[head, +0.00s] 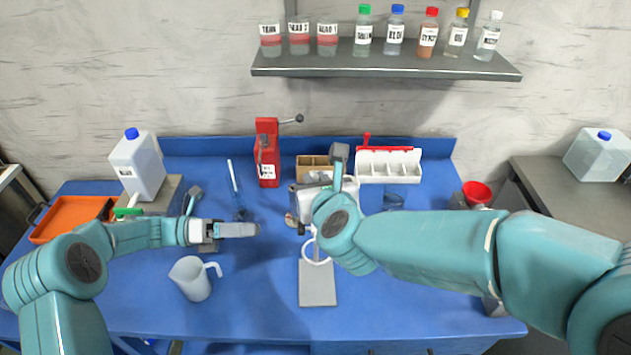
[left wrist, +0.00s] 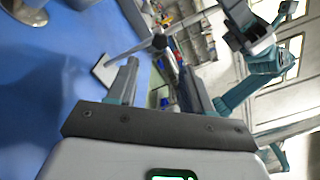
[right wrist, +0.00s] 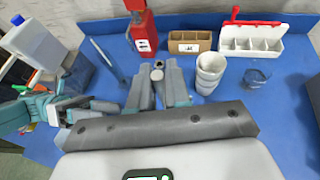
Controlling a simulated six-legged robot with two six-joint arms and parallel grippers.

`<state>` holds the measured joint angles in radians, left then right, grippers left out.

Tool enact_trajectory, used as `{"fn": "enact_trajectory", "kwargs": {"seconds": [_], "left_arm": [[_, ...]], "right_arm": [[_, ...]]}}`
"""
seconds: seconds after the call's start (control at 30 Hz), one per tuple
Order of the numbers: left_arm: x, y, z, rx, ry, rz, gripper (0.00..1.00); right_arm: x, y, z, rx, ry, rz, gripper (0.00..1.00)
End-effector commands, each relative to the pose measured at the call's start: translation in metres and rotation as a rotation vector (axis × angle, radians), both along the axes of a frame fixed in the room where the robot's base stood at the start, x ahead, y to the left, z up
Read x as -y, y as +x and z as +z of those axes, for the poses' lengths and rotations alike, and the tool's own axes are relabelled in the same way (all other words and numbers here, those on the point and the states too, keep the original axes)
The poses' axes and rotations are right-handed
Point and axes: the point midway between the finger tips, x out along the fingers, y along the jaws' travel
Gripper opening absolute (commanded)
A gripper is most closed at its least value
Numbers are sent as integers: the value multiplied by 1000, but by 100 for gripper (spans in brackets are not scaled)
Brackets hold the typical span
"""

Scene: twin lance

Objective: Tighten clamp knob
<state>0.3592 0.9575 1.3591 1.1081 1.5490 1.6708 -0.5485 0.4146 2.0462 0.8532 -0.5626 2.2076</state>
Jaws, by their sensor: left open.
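A stand with a pale grey base plate (head: 318,285) sits in the middle of the blue bench, with a white ring (head: 317,252) above it. In the left wrist view a dark clamp hub or knob (left wrist: 160,43) with thin arms shows just beyond the left fingertips. My left gripper (head: 252,230) is open and empty, pointing right toward the stand. My right gripper (right wrist: 157,82) points down over the bench, its fingers a little apart with a small round grey end (right wrist: 157,73) between them. Whether they touch it cannot be told; my arm hides it in the head view.
A white jug (head: 194,278) stands at the front left. A red press (head: 267,155), a wooden box (right wrist: 190,42), stacked white cups (right wrist: 209,72), a white rack (head: 388,165) and a beaker (head: 393,199) stand behind. The front right bench is clear.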

Motion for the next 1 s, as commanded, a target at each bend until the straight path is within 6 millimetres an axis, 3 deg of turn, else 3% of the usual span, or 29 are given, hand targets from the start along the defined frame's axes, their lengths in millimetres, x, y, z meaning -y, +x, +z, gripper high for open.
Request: {"fn": "enact_trajectory", "kwargs": {"seconds": [0.3, 0.7, 1.0], "left_arm": [[22, -1, -1, 246, 11, -1, 57], [82, 2, -1, 260, 12, -4, 57], [96, 3, -1, 259, 13, -2, 57]], "right_arm": [[0, 0, 1, 2, 0, 0, 0], [0, 0, 2, 3, 0, -1, 0], [0, 0, 2, 3, 0, -1, 0]]}}
